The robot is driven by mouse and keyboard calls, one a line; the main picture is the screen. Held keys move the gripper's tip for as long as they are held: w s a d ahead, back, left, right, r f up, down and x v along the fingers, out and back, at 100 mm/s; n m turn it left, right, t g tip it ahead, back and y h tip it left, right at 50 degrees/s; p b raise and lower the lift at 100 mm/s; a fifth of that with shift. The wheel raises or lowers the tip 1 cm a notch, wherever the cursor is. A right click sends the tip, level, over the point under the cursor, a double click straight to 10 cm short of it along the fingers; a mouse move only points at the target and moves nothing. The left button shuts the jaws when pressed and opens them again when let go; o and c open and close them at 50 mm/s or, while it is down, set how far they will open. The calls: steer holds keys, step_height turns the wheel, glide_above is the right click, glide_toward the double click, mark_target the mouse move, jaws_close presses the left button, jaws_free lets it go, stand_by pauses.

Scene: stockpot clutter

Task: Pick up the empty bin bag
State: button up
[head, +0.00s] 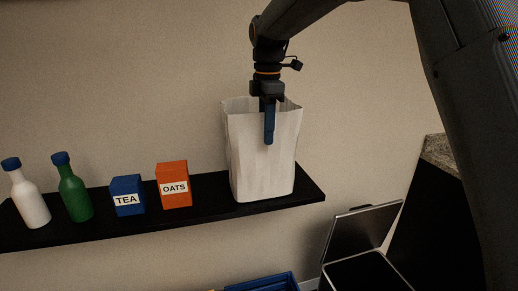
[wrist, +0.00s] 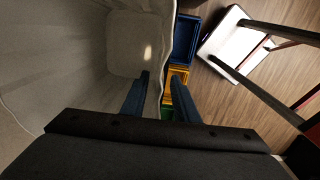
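The bin bag (head: 262,165) is an off-white, open-topped bag standing upright at the right end of the black shelf. In the wrist view I look down into the bag (wrist: 130,45), and its inside looks empty. My gripper (head: 268,140) points down at the bag's front rim, one blue finger showing in front of the bag. In the wrist view my gripper (wrist: 160,85) is open, with the left finger inside the bag and the right finger outside. The bag's wall runs between the fingers, with a gap visible beside the right finger.
On the shelf (head: 110,220) to the left stand an orange oats box (head: 173,185), a blue tea box (head: 127,196), a green bottle (head: 74,195) and a white bottle (head: 30,203). Below are an open-lidded bin (head: 362,230) and a blue crate (head: 262,284).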

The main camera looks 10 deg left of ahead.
mark_target(266, 160)
steer(key=shift+f+p, duration=0.5)
steer(key=shift+f, duration=1.05)
jaws_close()
steer(key=shift+r, duration=0.1)
step_height(266, 160, up, 10)
steer(key=b, duration=0.3)
steer(key=s+d+r+b, duration=0.1)
steer(key=s+d, duration=0.4)
steer(key=s, duration=0.5)
steer(key=s+d+r+b, duration=0.1)
steer(key=s+d, duration=0.4)
steer(key=s, duration=0.6)
steer(key=shift+s+d, duration=0.2)
steer(key=shift+s, duration=0.1)
